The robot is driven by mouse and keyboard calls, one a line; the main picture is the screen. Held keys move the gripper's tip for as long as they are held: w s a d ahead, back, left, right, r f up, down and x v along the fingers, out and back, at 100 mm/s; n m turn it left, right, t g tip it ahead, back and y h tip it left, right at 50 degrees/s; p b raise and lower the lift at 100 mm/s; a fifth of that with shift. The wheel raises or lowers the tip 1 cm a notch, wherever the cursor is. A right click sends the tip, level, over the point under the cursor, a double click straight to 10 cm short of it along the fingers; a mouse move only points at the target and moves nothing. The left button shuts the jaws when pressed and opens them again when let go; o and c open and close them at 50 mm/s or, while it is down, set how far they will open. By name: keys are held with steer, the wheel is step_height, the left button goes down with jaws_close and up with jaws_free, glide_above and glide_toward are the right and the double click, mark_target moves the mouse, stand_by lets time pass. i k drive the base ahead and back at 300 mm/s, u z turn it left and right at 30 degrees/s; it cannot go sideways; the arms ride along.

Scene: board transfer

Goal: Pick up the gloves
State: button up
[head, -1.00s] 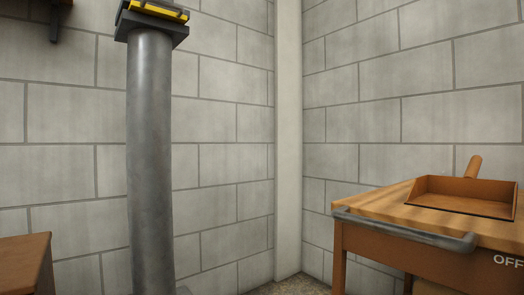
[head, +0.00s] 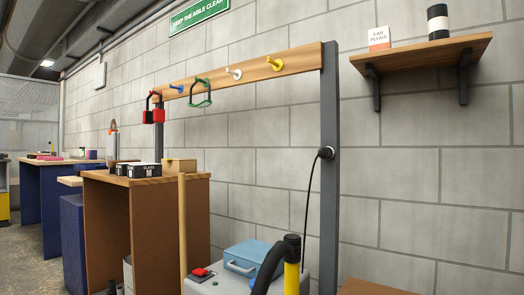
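I cannot make out any gloves in the head view. A small pink item (head: 49,157) lies on a far blue bench at the left, too small to tell what it is. My gripper is not in view.
A brown cabinet (head: 120,225) with black boxes (head: 138,169) on top stands left of centre. A rack (head: 225,78) holds red ear defenders (head: 154,115) and green-framed goggles (head: 200,96). A grey machine (head: 225,283) bears a blue case (head: 246,257). Floor (head: 35,262) shows at left.

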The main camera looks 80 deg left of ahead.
mark_target(113, 136)
steer(key=u, duration=3.45)
